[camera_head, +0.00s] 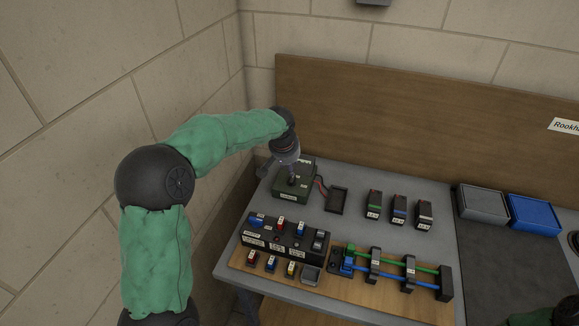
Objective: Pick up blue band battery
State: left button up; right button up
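Three small dark batteries stand in a row on the grey table. The middle one appears to be the blue band battery (398,209). The left one shows a green band (373,205), and the right one (424,214) has a paler band. My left gripper (291,178) points down over the dark green box (296,190) at the back left, well to the left of the batteries. Its fingers are small and dark, so I cannot tell if they are open or touching the box. My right gripper is out of frame; part of my right sleeve shows at the lower right.
A small black tray (337,200) lies between the green box and the batteries. A black switch panel (285,238) and a tube rig (400,270) stand in front. Grey (482,202) and blue (535,215) bins are at right. A wooden backboard (420,120) rises behind.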

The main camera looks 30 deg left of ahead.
aim_at(398, 208)
jog(key=k+l, duration=0.2)
jog(key=k, duration=0.3)
jog(key=k+l, duration=0.15)
jog(key=k, duration=0.35)
